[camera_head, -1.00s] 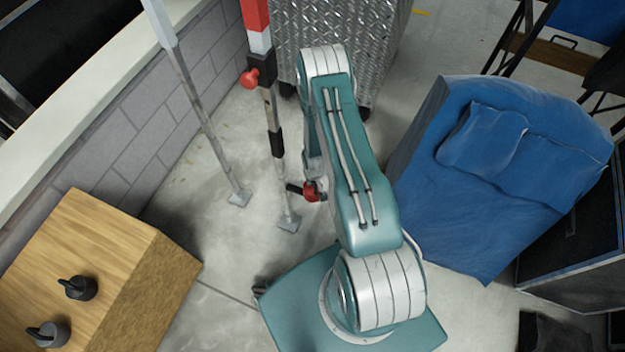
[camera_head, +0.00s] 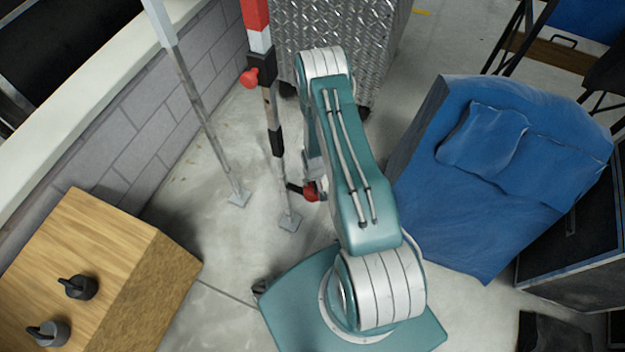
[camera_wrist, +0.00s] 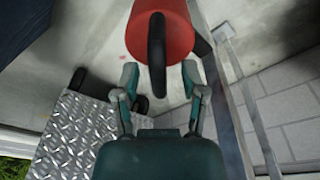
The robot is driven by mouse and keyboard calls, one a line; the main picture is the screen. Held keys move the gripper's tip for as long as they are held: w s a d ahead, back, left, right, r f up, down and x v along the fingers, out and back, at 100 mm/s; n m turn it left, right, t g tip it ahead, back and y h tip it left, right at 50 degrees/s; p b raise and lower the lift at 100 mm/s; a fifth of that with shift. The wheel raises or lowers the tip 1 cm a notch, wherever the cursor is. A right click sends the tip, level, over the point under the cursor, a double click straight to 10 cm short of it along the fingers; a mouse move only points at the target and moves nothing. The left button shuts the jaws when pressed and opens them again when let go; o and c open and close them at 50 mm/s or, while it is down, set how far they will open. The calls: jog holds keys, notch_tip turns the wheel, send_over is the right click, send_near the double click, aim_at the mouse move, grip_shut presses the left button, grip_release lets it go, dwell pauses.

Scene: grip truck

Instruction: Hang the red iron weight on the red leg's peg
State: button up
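The red leg (camera_head: 257,14) stands left of my arm in the head view, with red, white and black bands. A red knob-like piece (camera_head: 250,77) sticks out of its left side. The red iron weight (camera_wrist: 161,32) fills the top middle of the wrist view, its black handle (camera_wrist: 157,55) towards me. In the head view a red part (camera_head: 311,192), apparently the weight, shows beside the lower leg, partly hidden. My gripper (camera_wrist: 160,78) is open, its fingers on either side of the handle with gaps visible. I cannot tell what supports the weight.
A second, grey leg (camera_head: 205,115) stands by the block wall (camera_head: 150,115). Bare floor lies between.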

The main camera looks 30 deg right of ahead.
jog(key=shift+s, duration=0.1)
jog(key=shift+r, duration=0.1)
notch_tip(320, 180, up, 12)
jog(key=s, duration=0.1)
jog(key=shift+s+a+f, duration=0.2)
jog(key=shift+s, duration=0.1)
jog(key=w+a+r+t, duration=0.1)
jog(key=a+r, duration=0.2)
jog(key=r, duration=1.1)
jog(key=a+r+t, duration=0.1)
jog(key=a+r, duration=0.1)
jog(key=r, duration=1.3)
jog(key=s+a+r+t, duration=0.1)
jog(key=s+a+r, duration=0.2)
jog(key=s+r, duration=0.6)
jog(key=s+a+r+n, duration=0.1)
jog(key=s+a+r, duration=0.3)
jog(key=s+r, duration=0.4)
jog(key=shift+s+a+r+t, duration=0.15)
jog(key=shift+s+r+t, duration=0.25)
jog(key=shift+s, duration=0.35)
